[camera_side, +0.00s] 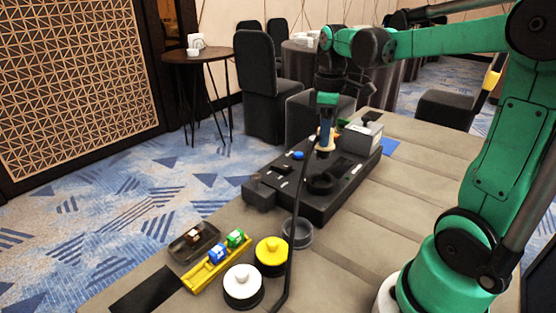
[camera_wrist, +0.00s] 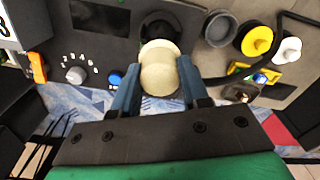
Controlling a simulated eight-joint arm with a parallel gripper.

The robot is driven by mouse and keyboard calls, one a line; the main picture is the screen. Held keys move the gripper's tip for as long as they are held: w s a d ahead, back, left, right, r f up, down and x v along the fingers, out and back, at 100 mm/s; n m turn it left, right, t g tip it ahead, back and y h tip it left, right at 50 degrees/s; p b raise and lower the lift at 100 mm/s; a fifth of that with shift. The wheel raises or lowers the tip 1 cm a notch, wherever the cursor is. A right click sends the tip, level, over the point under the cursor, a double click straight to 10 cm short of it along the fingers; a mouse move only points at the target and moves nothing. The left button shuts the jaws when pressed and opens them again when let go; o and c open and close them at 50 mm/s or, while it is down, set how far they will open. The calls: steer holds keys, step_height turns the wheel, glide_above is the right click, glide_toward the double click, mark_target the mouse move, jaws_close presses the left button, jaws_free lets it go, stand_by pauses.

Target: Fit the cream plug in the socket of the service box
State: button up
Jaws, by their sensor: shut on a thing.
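The cream plug (camera_wrist: 160,72) sits between the two blue fingers of my gripper (camera_wrist: 160,92) in the wrist view. My gripper is shut on it. In the side view the plug (camera_side: 325,148) shows under my gripper (camera_side: 326,132), above the dark service box (camera_side: 335,205). A dark round socket (camera_wrist: 160,27) lies just beyond the plug in the wrist view, partly hidden by it. In the side view a dark round ring (camera_side: 321,184), likely this socket, is on the box top, nearer the camera than the plug. The plug looks clear of it.
A black cable (camera_side: 292,215) hangs across the box and table. A grey ring (camera_side: 297,233), yellow lid (camera_side: 272,251), white lid (camera_side: 243,282) and yellow rack (camera_side: 206,271) stand in front. A grey case (camera_side: 361,139) and blue button (camera_side: 298,155) are on the box.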

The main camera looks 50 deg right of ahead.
mark_target(323, 157)
steer(key=shift+f, duration=2.2)
steer(key=shift+f, duration=0.5)
steer(key=shift+f, duration=0.35)
steer(key=shift+f, duration=0.8)
stand_by(1.1)
steer(key=o, duration=1.2)
steer(key=shift+o, duration=0.2)
steer(key=shift+r, duration=4)
steer(key=shift+a, duration=0.15)
